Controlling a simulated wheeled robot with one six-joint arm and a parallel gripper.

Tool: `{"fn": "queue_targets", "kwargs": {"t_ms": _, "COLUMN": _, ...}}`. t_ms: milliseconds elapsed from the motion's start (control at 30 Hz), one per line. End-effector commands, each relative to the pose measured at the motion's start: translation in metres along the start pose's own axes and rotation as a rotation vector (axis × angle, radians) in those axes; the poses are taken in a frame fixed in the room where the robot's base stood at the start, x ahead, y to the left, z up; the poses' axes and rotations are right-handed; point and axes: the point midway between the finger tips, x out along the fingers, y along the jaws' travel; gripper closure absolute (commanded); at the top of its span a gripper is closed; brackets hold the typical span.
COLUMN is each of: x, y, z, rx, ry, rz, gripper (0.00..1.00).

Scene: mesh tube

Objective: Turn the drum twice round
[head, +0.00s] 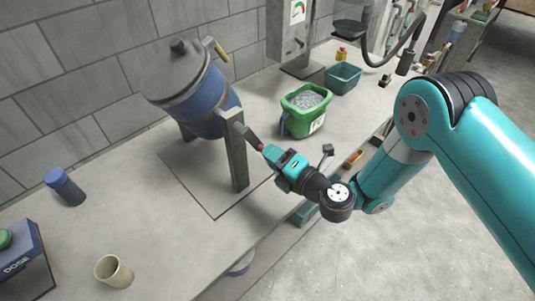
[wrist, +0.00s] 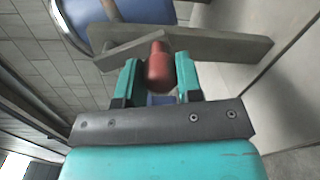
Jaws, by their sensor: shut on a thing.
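The drum (head: 210,101) is a blue barrel with a grey lid, held tilted in a grey stand (head: 237,162) on the bench. A dark crank arm (head: 247,135) comes off its near side and ends in a red handle. In the wrist view the red handle (wrist: 159,66) stands between the two teal fingers of my gripper (wrist: 161,80), and the crank bar (wrist: 215,48) runs behind it. My gripper is shut on this handle. The drum's blue side (wrist: 95,20) shows at the top left of the wrist view, partly cut off.
A green tub (head: 306,110) of grey pieces and a teal bin (head: 343,77) stand right of the drum. A blue cylinder (head: 64,187), a beige cup (head: 114,270) and a blue DOSE box (head: 27,262) are at the left. The block wall is close behind.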

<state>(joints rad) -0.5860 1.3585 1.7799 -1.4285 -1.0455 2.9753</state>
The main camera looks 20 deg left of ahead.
Motion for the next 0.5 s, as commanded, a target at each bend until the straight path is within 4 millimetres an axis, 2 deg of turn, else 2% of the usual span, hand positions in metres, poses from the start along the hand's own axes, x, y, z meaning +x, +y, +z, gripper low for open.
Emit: {"fn": "queue_targets", "kwargs": {"t_ms": 500, "x": -0.0062, "y": -0.0054, "z": 0.0042, "rx": 0.048, "ry": -0.012, "rz": -0.008, "gripper": 1.00}}
